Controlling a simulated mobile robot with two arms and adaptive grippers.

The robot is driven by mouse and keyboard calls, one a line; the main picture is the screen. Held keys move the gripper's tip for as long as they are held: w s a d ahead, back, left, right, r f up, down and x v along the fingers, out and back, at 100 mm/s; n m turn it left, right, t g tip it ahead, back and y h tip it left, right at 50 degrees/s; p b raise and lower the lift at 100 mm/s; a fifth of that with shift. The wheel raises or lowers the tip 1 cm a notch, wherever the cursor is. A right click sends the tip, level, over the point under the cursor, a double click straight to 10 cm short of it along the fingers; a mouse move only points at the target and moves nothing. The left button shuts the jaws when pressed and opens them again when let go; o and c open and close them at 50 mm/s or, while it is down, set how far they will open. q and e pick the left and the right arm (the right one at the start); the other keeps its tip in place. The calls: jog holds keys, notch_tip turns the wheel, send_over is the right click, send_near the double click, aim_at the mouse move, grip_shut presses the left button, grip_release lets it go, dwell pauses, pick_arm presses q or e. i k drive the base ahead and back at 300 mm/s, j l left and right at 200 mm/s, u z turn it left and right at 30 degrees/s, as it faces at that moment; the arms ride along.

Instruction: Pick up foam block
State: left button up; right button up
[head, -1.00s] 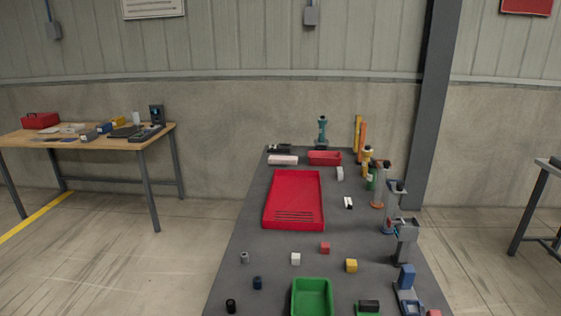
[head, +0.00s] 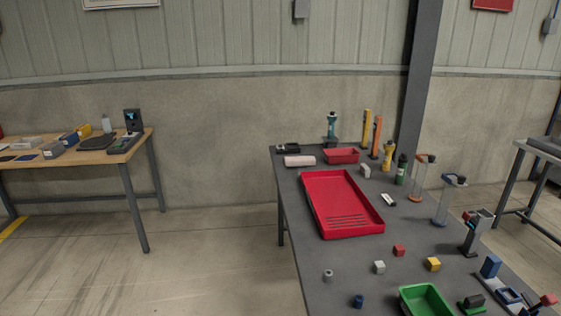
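A pale pinkish-white block (head: 299,161), which looks most like the foam block, lies flat near the back left edge of the grey table (head: 350,263). It is just left of a small red bin (head: 341,155) and behind the large red tray (head: 318,187). A smaller white cube (head: 379,267) sits nearer, in front of the tray. Neither of my grippers shows in the head view.
Several small cubes and parts lie at the front, including a red cube (head: 399,251) and yellow cube (head: 433,264). A green bin (head: 427,300) is at the front edge. Upright tools and stands line the right side. A wooden bench (head: 88,148) stands left, with open floor between.

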aim_at(304, 160)
jog(key=i+j, duration=0.25)
jog(key=j, duration=0.2)
jog(key=i+j, duration=0.25)
jog(key=j, duration=0.15)
jog(key=i+j, duration=0.2)
jog(key=j, duration=0.25)
